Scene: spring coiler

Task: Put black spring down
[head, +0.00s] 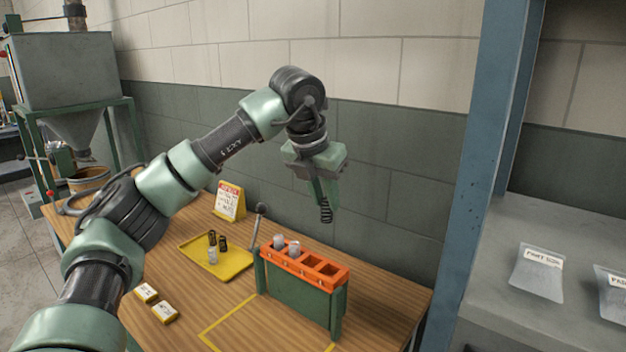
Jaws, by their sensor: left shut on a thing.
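My left gripper (322,194) points down and is shut on a black spring (326,214). It holds the spring upright in the air, above and behind the right part of an orange rack (302,274) on a green stand. The rack's two left slots hold pale silver springs (279,242); its two right slots look empty. A yellow tray (233,265) left of the rack holds two black springs (222,243) and a silver one (212,256). My right gripper is out of view.
A lever with a round knob (260,209) rises between tray and rack. A yellow sign (230,202) stands behind the tray. Two small labelled boxes (164,312) lie at the front left of the wooden table (200,303). A blue post (478,170) stands to the right.

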